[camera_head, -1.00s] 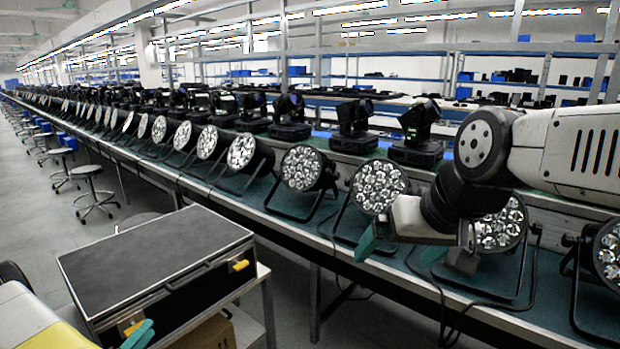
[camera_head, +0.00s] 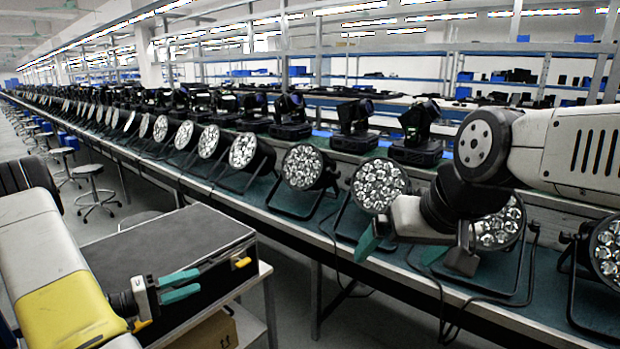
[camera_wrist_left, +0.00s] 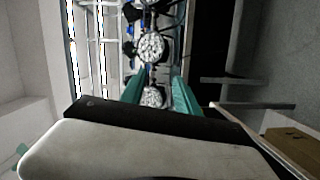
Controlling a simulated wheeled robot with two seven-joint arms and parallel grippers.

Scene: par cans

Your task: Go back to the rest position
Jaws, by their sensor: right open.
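My right gripper (camera_head: 402,247) hangs over the front of the long bench. Its green-tipped fingers are spread, and no held thing shows between them. A par can (camera_head: 380,184) stands behind it, and another par can (camera_head: 499,224) is partly hidden by the right arm.
The long bench (camera_head: 283,226) carries a row of par cans and moving-head lights. The black case (camera_head: 180,238) with yellow latches stands on a small table (camera_head: 264,270) at the front left. A cardboard box (camera_head: 208,333) is below. Stools (camera_head: 95,190) line the aisle.

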